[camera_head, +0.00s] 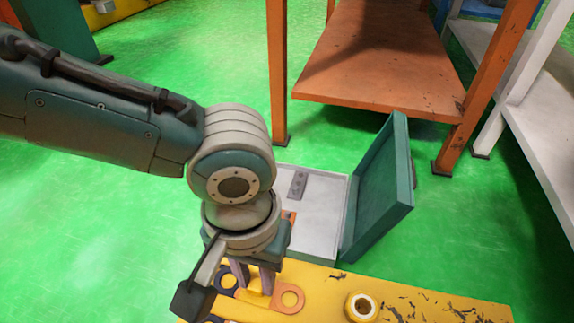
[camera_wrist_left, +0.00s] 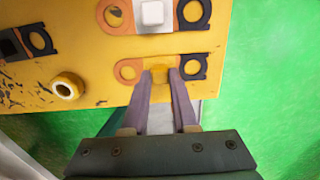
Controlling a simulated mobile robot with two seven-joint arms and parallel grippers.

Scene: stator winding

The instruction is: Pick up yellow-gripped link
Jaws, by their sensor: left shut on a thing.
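The yellow-gripped link lies on the yellow table top (camera_head: 440,308). Its orange ring end (camera_head: 288,298) and dark ring end show in the head view. In the left wrist view, the link (camera_wrist_left: 130,71) has its orange ring at left, its dark ring at right and a yellow grip block between. My left gripper (camera_wrist_left: 161,74) points down at the link and is shut on the yellow grip, one finger on each side. In the head view my left gripper (camera_head: 258,284) partly hides the link's middle. My right gripper is in neither view.
In the left wrist view, a white-gripped link (camera_wrist_left: 152,14) lies close by, and a dark link (camera_wrist_left: 25,43) lies further left. A yellow roll (camera_head: 361,307) sits on the table. An open case (camera_head: 325,205) with a teal lid stands beyond the table, near an orange shelf (camera_head: 375,90).

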